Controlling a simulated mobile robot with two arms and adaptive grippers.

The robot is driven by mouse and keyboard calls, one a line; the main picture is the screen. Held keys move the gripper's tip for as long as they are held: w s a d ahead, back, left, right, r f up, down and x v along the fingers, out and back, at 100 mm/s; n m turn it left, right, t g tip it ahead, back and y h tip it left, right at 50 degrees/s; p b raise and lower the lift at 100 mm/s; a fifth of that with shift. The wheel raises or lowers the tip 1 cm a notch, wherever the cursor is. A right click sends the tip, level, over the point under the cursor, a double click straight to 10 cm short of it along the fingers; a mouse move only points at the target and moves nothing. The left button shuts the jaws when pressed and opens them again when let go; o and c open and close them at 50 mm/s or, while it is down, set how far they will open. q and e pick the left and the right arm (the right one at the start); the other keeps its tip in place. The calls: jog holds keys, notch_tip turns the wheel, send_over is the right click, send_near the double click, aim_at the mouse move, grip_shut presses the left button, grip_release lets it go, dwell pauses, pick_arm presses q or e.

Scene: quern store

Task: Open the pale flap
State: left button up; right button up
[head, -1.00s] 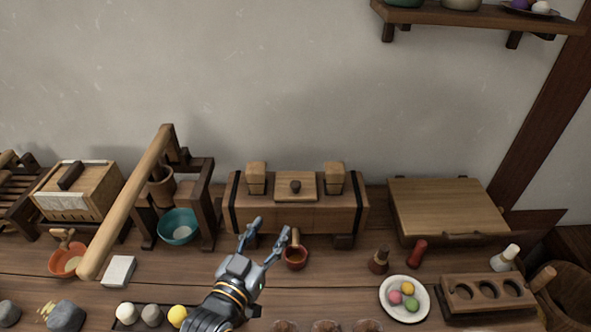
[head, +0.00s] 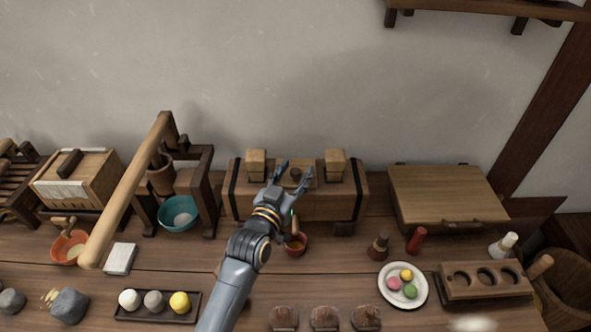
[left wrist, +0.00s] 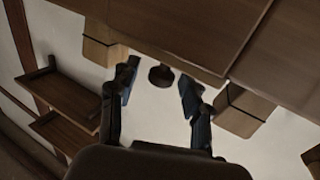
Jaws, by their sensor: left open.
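The pale flap (head: 289,184) is a small light-wood panel with a dark round knob (head: 296,173), set in the middle of the top of a long wooden chest (head: 340,205). It lies flat and closed between two wooden blocks. My left gripper (head: 294,170) is open, its fingers in front of the flap and partly hiding it. In the left wrist view the knob (left wrist: 160,75) shows between the spread fingertips (left wrist: 158,88), with no visible grip on it. My right gripper is not in view.
The blocks (head: 256,165) (head: 334,165) flank the flap closely. A red-brown cup (head: 297,245) stands before the chest. A wooden beam (head: 130,195) on a frame and a teal bowl (head: 180,213) are at left. A lidded wooden box (head: 440,190) stands at right.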

pick_arm(q)
jog(key=shift+w+d, duration=0.1)
jog(key=shift+w, duration=0.2)
grip_shut()
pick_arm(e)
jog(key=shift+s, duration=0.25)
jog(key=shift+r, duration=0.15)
